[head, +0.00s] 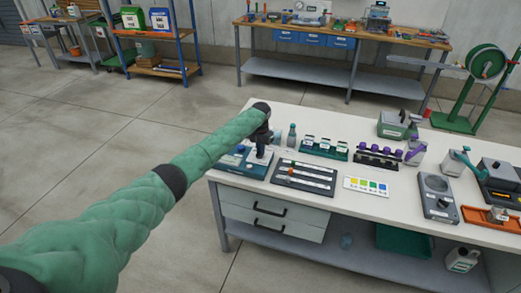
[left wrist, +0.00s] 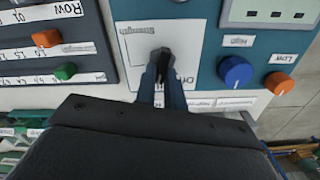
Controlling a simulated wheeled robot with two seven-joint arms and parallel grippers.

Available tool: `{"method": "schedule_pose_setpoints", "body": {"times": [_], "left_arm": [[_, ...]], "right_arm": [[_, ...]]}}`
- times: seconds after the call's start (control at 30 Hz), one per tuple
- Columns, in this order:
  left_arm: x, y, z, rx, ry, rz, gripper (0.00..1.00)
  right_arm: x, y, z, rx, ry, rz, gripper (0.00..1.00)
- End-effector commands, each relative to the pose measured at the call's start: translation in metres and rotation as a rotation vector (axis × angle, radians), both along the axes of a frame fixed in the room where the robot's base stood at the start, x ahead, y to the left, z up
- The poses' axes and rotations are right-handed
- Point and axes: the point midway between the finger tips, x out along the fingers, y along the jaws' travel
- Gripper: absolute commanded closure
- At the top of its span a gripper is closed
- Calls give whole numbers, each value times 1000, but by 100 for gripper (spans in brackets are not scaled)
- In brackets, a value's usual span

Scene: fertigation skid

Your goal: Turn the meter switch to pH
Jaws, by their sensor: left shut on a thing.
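The meter (head: 230,159) is a blue box with a pale front plate at the left end of the white bench. In the left wrist view its panel (left wrist: 207,75) shows upside down, with a dark switch knob (left wrist: 162,58) on a white plate. My left gripper (head: 262,150) is over the meter in the head view. In the left wrist view the left gripper's fingers (left wrist: 162,82) are shut on the dark switch knob. The fingers cover part of the plate's lettering, so I cannot read which position the knob points to. My right gripper is not in view.
A blue knob (left wrist: 235,72) and an orange knob (left wrist: 280,83) sit beside the white plate. A dark slider board (head: 304,176) lies right of the meter, with a bottle (head: 292,134) and a teal rack (head: 324,149) behind.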

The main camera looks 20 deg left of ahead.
Motion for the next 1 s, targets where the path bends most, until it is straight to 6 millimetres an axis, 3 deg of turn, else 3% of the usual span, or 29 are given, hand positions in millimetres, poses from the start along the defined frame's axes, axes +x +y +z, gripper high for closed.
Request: {"method": "schedule_pose_setpoints", "body": {"times": [0.27, 0.3, 0.4, 0.77, 1.0], "left_arm": [[0, 0, 0, 0, 0, 0, 100], [0, 0, 0, 0, 0, 1, 83], [0, 0, 0, 0, 0, 1, 67], [1, 0, 4, -1, -2, 0, 67], [1, 0, 32, -1, -3, -1, 67]], "right_arm": [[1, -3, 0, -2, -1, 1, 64], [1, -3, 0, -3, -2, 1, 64], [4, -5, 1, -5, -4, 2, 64], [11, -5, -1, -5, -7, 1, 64], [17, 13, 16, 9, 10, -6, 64]]}}
